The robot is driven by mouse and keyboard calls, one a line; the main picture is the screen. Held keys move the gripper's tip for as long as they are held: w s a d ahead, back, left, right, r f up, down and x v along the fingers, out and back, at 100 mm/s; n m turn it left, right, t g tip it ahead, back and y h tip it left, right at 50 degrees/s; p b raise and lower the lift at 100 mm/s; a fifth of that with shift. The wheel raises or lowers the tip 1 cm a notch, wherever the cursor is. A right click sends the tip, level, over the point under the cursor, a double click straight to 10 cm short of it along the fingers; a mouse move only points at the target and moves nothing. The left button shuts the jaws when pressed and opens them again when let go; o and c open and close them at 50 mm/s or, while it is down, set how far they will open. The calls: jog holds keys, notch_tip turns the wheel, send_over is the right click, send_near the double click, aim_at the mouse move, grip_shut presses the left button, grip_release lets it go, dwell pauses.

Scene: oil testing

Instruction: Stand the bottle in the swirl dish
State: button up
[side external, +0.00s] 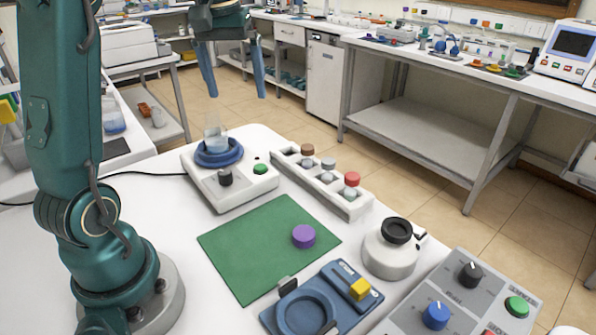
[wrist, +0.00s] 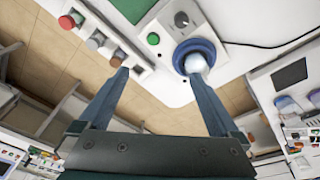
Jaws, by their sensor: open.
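The clear bottle (side external: 215,133) with pale bluish contents stands upright in the blue round swirl dish (side external: 232,160). The dish sits on a white unit with a black knob and a green button. In the wrist view the bottle (wrist: 197,64) shows as a pale round shape inside the blue dish rim (wrist: 178,56). My gripper (side external: 238,95) is open and empty above the unit, higher than the bottle and apart from it. In the wrist view my gripper (wrist: 158,76) has its fingers wide apart, the right one overlapping the near dish edge in the picture.
A white rack (side external: 330,190) with several capped vials stands right of the unit. A purple cap (side external: 303,236) lies on the green mat (side external: 245,245). A blue fixture (side external: 335,300), a round white device (side external: 390,260) and a grey control panel (side external: 460,300) stand at the front right.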

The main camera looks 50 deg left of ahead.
jog(key=s+d+f+m+t, duration=0.2)
jog(key=s+d+f+m, duration=0.1)
jog(key=s+d, duration=0.3)
jog(key=s+d+f+m+t, duration=0.2)
jog(key=s+d+m, duration=0.3)
jog(key=d, duration=0.5)
jog(key=shift+s+d+f+h, duration=0.25)
jog(key=shift+s+f+h, duration=0.15)
jog(key=shift+f, duration=0.4)
jog(key=shift+c, duration=0.3)
